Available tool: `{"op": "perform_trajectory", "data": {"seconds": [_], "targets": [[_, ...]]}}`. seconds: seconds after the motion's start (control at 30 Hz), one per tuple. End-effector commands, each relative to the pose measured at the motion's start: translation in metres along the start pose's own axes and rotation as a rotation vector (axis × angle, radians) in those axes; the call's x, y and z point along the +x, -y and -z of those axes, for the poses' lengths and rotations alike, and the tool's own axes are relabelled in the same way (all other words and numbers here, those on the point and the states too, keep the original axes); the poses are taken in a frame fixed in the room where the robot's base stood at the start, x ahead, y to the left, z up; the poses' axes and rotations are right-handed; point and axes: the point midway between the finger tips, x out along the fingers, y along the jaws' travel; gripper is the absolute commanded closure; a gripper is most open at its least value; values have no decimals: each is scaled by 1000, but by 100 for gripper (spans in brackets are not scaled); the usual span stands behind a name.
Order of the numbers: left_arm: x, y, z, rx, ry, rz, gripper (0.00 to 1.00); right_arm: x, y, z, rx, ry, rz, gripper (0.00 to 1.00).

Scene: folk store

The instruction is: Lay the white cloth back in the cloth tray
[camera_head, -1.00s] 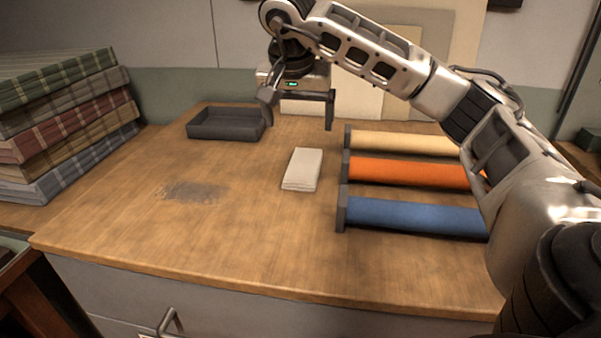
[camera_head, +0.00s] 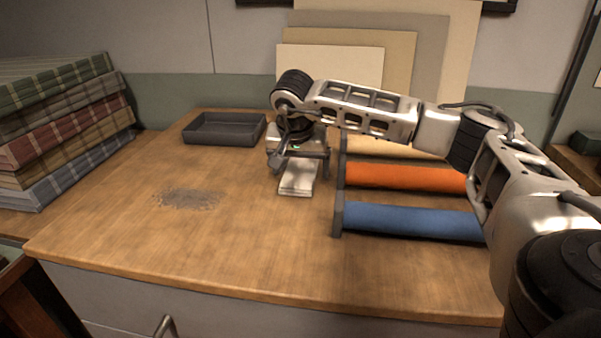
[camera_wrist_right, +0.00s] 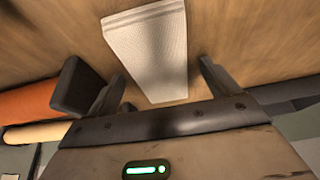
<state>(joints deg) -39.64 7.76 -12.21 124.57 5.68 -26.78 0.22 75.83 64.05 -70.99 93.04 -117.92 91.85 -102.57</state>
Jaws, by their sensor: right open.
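The white cloth (camera_head: 297,184), folded into a flat rectangle, lies on the wooden counter left of the fabric rolls. My right gripper (camera_head: 300,172) is open just above the cloth and hides its far part. In the right wrist view the cloth (camera_wrist_right: 147,48) shows between the two spread fingers of the right gripper (camera_wrist_right: 150,88), with nothing held. The dark grey cloth tray (camera_head: 212,141) stands to the left at the back of the counter and looks empty. My left gripper is not in view.
Orange (camera_head: 405,178), blue (camera_head: 410,221) and cream fabric rolls lie in a dark rack right of the cloth. Folded plaid fabrics (camera_head: 70,120) are stacked at the left. A grey dusty patch (camera_head: 188,197) marks the counter. The front left of the counter is clear.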

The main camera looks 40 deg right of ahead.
Motion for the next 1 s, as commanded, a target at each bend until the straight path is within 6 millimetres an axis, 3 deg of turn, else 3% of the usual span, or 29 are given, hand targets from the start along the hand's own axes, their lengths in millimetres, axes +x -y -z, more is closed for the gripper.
{"op": "perform_trajectory", "data": {"seconds": [0.17,0.33,0.4,0.77,1.0], "targets": [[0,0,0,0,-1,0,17,0,0,0,0,0,0,16],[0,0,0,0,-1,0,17,0,0,0,0,0,0,62],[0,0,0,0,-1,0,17,0,0,0,0,0,0,66],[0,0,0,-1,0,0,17,-6,1,3,1,-1,1,66],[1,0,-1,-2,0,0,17,-36,3,11,-1,-2,5,66]]}}
